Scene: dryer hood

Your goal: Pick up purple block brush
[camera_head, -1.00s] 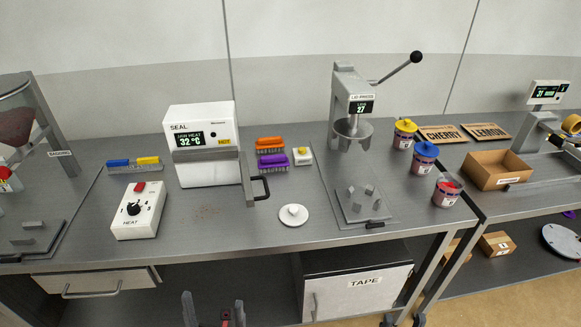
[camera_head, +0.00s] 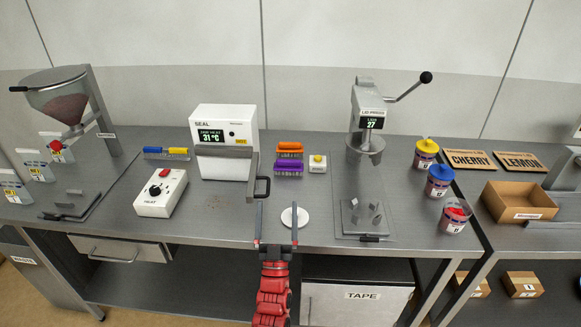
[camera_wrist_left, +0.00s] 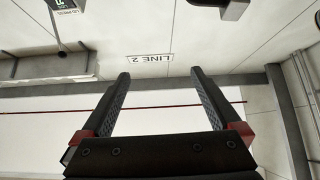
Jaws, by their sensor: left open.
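The purple block brush (camera_head: 289,168) lies on the steel bench, in front of the orange block brush (camera_head: 290,149) and right of the sealer, bristles down. My left gripper (camera_head: 277,224) is in the head view at the bench's front edge, below the purple brush in the picture. Its two fingers are spread wide and nothing is between them. A white round lid (camera_head: 294,217) shows between and beyond the fingers. In the left wrist view the open fingers (camera_wrist_left: 157,95) point at the wall and ceiling, and no brush shows there. My right gripper is not in view.
The white sealer (camera_head: 222,165) with its black handle stands left of the brushes. The lid press (camera_head: 366,125) stands farther right.

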